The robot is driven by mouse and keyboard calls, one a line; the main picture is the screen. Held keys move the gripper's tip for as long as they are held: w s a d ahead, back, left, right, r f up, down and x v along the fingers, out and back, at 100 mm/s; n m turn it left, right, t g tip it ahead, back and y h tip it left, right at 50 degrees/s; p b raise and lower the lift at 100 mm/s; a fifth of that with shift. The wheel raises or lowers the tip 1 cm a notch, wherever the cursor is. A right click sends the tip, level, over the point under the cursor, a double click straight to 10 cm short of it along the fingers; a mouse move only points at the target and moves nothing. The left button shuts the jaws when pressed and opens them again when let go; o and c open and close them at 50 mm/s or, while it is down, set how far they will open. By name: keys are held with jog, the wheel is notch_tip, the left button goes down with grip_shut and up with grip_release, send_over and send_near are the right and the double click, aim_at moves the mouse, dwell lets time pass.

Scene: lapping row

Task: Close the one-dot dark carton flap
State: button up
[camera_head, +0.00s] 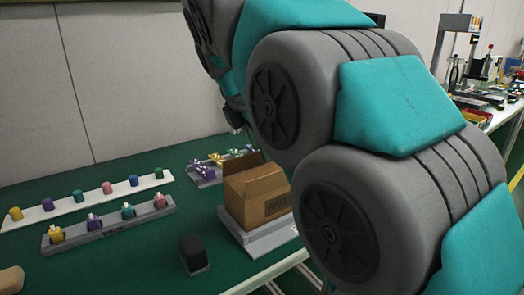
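A brown open carton (252,196) stands on a light grey base right of the picture's middle. A flap (243,162) stands raised at its top edge. Printed letters show on its front, partly cut off by my arm. I cannot make out any dots on it, and its right side is hidden. My arm crosses the right half of the view. A small dark part at the arm's far end, probably my gripper (236,119), hangs above and behind the carton. Its fingers are hidden or too small to make out, and I see no contact with the carton.
A white strip (97,200) and a grey rack (90,239) with several small coloured pieces lie at left. Gift-like pieces sit on a grey tray (205,183) behind the carton. A black block (193,252) stands in front. Green tabletop (120,272) is clear around it.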

jog(key=shift+x, duration=1.05)
jog(key=shift+c, duration=0.3)
grip_shut()
dwell(0.4)
